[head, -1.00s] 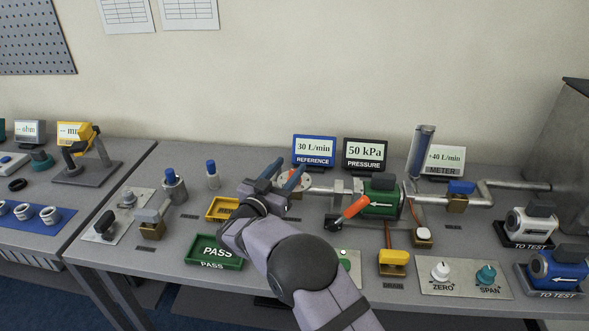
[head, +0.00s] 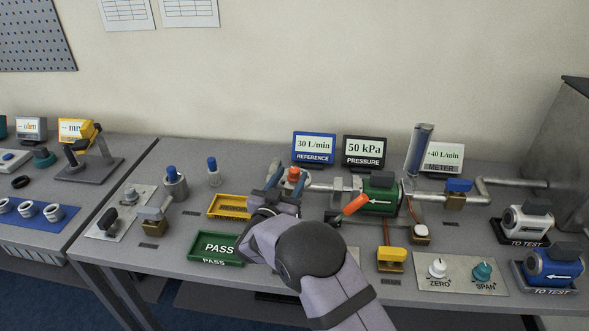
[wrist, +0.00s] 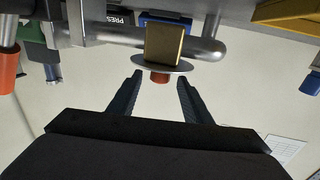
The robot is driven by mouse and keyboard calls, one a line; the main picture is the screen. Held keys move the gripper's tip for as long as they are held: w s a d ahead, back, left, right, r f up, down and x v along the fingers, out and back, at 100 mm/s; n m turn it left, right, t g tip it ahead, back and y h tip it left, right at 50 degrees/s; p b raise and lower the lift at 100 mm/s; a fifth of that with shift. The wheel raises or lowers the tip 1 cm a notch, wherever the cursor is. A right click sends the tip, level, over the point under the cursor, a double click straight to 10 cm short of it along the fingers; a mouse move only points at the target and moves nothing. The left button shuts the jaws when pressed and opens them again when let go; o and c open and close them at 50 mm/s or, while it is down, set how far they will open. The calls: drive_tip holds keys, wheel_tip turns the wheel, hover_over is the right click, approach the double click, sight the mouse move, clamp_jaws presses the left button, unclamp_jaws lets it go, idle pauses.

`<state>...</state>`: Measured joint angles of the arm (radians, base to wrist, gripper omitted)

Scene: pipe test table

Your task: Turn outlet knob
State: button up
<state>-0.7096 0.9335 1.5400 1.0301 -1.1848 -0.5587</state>
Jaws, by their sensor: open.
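A small orange knob (head: 293,175) sits at the left end of the test pipe, left of the green meter (head: 380,194). I take it as the outlet knob, though no label on it is readable. In the wrist view the knob (wrist: 160,77) sits on a grey disc (wrist: 161,66) with a brass block (wrist: 164,43) behind it. My gripper (head: 287,184) is open, with one finger on each side of the knob. In the wrist view my gripper (wrist: 159,92) shows a gap between each finger and the knob.
An orange lever (head: 350,206) sticks out right of my gripper. A yellow tray (head: 229,206) and green PASS tray (head: 216,248) lie to its left. Reference (head: 314,148) and pressure (head: 364,151) displays stand behind. A yellow-handled valve (head: 391,254) is at the front right.

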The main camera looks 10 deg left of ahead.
sight(292, 174)
drive_tip(key=shift+p+x, duration=0.3)
drive_tip(key=shift+x, duration=1.5)
drive_tip(key=c, duration=1.1)
